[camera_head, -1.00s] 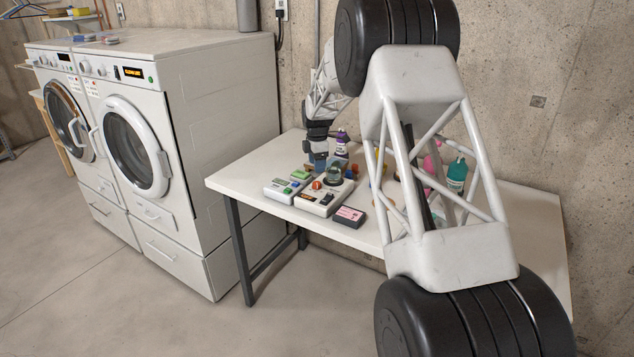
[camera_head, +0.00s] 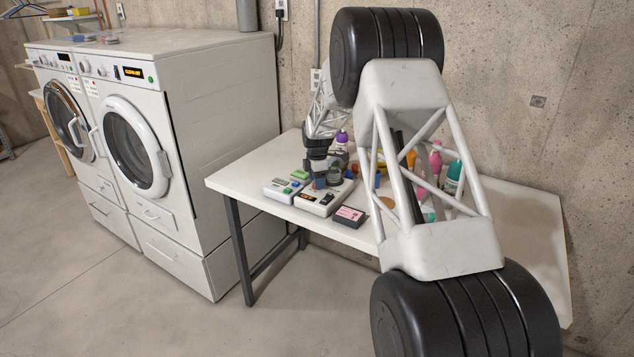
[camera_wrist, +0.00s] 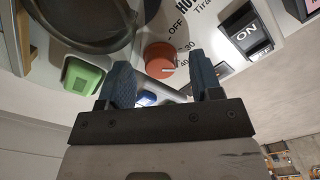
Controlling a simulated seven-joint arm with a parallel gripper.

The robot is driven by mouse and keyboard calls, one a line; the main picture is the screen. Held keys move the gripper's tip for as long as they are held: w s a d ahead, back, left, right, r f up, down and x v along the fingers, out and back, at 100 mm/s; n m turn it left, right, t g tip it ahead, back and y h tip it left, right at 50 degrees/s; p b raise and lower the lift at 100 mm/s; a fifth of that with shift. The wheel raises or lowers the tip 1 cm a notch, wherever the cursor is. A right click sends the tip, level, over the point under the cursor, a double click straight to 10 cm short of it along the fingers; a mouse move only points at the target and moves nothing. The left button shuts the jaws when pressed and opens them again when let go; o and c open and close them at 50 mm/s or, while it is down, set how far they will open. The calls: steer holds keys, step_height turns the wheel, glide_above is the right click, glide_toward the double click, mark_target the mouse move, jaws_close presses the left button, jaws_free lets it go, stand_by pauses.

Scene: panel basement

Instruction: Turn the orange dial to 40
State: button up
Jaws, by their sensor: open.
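The orange dial (camera_wrist: 159,58) sits on a white control panel (camera_wrist: 190,18) in the wrist view. Printed marks "OFF", "30" and "40" run along its right side. A light line on the dial points right, close to the "40" mark. My gripper (camera_wrist: 158,72) is open, with its two blue fingers on either side of the dial in this view. I cannot tell whether they touch it. In the head view my gripper (camera_head: 319,180) is down at the panel (camera_head: 312,203) on the table, and the dial is mostly hidden there.
A black "ON" switch (camera_wrist: 245,38) is right of the dial. A green button (camera_wrist: 83,76) and a dark round part (camera_wrist: 85,18) are left. A dark box with a pink label (camera_head: 349,216) sits beside the panel. Several bottles (camera_head: 436,160) stand behind on the white table (camera_head: 240,180).

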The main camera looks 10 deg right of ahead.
steer(key=shift+f, duration=0.4)
steer(key=c, duration=0.9)
steer(key=shift+m, duration=1.5)
